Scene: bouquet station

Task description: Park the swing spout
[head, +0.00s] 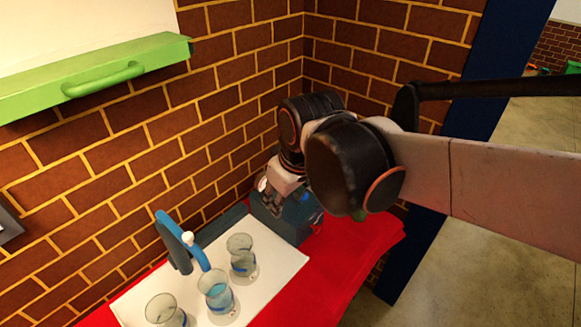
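The blue swing spout (184,234) rises from a grey-blue post (173,250) at the back of a white board. A small white knob (188,238) sits on it. Its arm slopes forward and down to the right, and its tip ends just above or behind the middle glass (217,294). The exact gap cannot be told. My gripper (272,201) is to the right of the spout, apart from it, near a dark blue-grey box (290,222). Its fingertips are small and partly hidden by my arm, so their opening is unclear.
A second glass (241,258) stands right of the spout and a third (166,312) at front left, on the white board (272,263). Red cloth (345,262) covers the table. Brick walls (110,190) close the back. A green handled shelf or drawer (85,75) hangs upper left.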

